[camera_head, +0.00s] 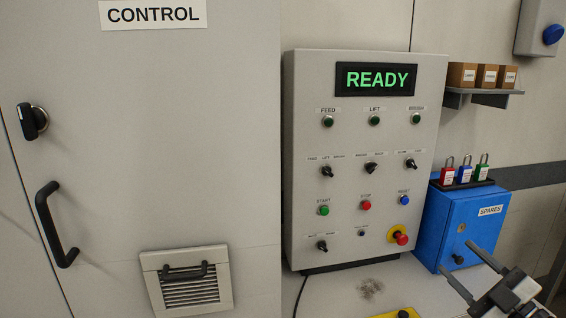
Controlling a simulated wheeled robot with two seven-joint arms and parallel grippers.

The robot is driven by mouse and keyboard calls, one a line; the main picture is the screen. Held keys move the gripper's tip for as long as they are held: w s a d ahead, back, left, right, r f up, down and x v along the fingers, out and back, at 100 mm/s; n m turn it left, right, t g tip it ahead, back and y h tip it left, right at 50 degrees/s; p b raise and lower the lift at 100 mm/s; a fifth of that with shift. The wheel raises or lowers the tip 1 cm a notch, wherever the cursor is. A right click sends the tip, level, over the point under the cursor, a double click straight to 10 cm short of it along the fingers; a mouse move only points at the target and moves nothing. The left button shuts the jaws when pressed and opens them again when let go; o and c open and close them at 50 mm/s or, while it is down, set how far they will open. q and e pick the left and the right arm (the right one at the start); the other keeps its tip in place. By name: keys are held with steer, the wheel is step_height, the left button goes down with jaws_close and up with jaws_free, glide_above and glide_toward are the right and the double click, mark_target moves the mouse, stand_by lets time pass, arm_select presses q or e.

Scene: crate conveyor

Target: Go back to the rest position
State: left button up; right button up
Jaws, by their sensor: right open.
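My right gripper (456,256) is at the lower right of the head view, in front of the blue spares box (472,225). Its two dark fingers are apart and point up and to the left, with nothing between them. My left gripper is not in the view. The grey control panel (297,180) stands in the middle and its display (375,79) reads READY in green. Three green lamps, several black switches and the start, stop and reset buttons show on it. The red emergency stop (401,239) sits at its lower right.
A grey CONTROL cabinet (180,120) with a black handle (56,224) and a vent (188,282) fills the left. Red, blue and green padlocks (465,173) stand on the blue box. A shelf (485,94) holds three small cartons. A yellow object (398,314) is cut off at the bottom.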

steer(key=s+a+f+m+g+h, duration=0.2)
steer(key=s+a+f+m, duration=0.15)
steer(key=f, duration=0.35)
steer(key=s+a+f+m+g+h, duration=0.25)
steer(key=a+f, duration=0.25)
steer(key=f, duration=0.3)
steer(key=s+a+f+m+g+h, duration=0.1)
steer(key=s+a+f+m+h, duration=0.15)
steer(key=s+a+f, duration=0.35)
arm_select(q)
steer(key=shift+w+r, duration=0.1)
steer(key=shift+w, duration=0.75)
arm_select(e)
steer(key=s+a+f+m+g+y, duration=0.2)
steer(key=s+a+f+g, duration=0.1)
steer(key=s+a+f, duration=0.2)
steer(key=shift+s+a+f+g, duration=0.35)
steer(key=shift+a+f, duration=0.15)
steer(key=shift+a, duration=0.6)
